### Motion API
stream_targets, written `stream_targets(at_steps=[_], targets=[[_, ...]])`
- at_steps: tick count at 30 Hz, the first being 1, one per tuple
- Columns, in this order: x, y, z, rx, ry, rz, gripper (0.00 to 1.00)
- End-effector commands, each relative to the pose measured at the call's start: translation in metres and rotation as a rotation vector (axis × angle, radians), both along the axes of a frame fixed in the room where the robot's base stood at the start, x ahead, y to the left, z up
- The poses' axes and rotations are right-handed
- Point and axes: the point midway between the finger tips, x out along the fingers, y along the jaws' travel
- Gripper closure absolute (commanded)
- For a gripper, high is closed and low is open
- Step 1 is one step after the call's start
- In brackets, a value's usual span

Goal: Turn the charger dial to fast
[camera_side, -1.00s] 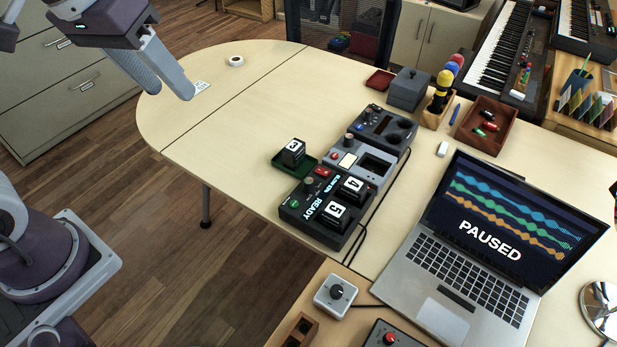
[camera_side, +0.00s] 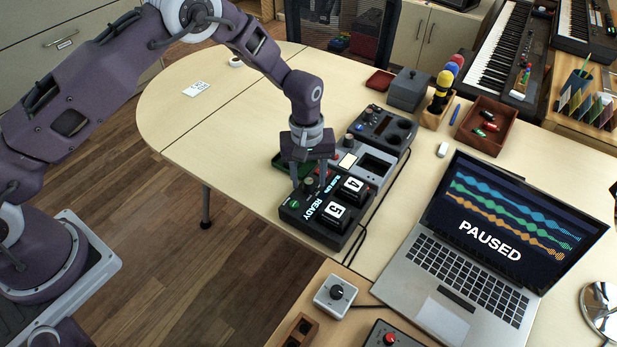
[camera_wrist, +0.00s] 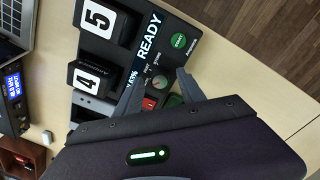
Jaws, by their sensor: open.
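The charger is a dark box (camera_side: 330,238) with a lit READY sign and two batteries, marked 5 (camera_side: 334,211) and 4 (camera_side: 353,187), standing in it. Its small grey dial (camera_wrist: 159,82) is on the panel near the READY sign, with small lettering beside it that I cannot read fully. My gripper (camera_side: 308,184) points down over the charger's far left end. In the wrist view my gripper (camera_wrist: 159,79) is open, one finger on each side of the dial. I cannot tell whether the fingers touch it.
A green start button (camera_wrist: 179,40) and a red button (camera_wrist: 149,103) sit close to the dial. A green tray (camera_side: 279,163) is mostly hidden behind my gripper. A grey device (camera_side: 374,165) adjoins the charger. A laptop (camera_side: 452,290) reading PAUSED stands right.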

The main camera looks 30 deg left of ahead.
Motion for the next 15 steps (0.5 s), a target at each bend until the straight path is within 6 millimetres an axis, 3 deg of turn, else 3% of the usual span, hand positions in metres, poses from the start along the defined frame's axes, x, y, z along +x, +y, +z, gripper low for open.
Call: stream_targets(at_steps=[9, 15], targets=[[0.0003, -0.0001, -0.0067, -0.001, -0.001, -0.001, 0.54], [0.0003, 0.0, -0.0065, -0.001, -0.001, -0.001, 0.93]])
